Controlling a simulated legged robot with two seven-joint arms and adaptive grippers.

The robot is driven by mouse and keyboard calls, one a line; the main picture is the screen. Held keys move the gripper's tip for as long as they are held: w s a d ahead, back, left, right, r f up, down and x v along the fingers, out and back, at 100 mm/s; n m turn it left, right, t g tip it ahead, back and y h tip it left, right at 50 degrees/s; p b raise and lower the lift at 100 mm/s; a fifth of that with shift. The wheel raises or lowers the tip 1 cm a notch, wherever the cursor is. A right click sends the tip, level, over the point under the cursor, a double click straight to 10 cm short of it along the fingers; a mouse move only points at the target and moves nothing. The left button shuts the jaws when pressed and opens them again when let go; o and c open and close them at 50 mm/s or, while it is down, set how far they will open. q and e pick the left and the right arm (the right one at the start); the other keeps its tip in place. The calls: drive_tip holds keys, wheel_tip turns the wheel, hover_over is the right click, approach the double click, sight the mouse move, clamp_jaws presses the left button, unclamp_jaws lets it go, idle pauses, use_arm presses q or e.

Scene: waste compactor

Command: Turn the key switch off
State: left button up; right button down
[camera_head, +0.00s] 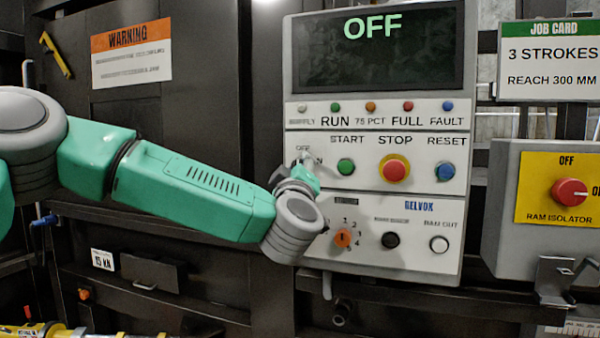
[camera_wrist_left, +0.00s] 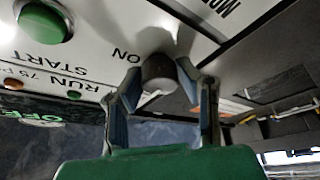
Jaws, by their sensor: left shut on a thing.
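The key switch sits at the left of the button row on the grey control panel (camera_head: 375,185), beside the green START button (camera_head: 346,167). In the head view my left gripper (camera_head: 304,170) covers most of it, with part of the OFF and ON lettering showing around it. In the left wrist view the switch is a dark grey round knob (camera_wrist_left: 158,70), with ON printed beside it. My left gripper's two fingers (camera_wrist_left: 160,84) are on either side of it, shut on it. The panel display (camera_head: 378,47) reads OFF in green. My right gripper is not in view.
The red STOP button (camera_head: 395,171) and blue RESET button (camera_head: 446,171) are to the right. An orange selector knob (camera_head: 343,238) lies below the gripper. The ram isolator box (camera_head: 500,240) with a red knob stands further right.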

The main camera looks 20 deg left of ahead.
use_arm(q)
drive_tip(key=shift+f, duration=0.1)
clamp_jaws()
drive_tip(key=o, duration=1.1)
unclamp_jaws()
drive_tip(key=shift+a, duration=0.15)
drive_tip(key=shift+o, duration=0.2)
drive_tip(key=shift+s, duration=0.2)
drive_tip(key=v, duration=1.1)
drive_tip(key=shift+s+d+f, duration=0.15)
drive_tip(key=shift+d, duration=0.05)
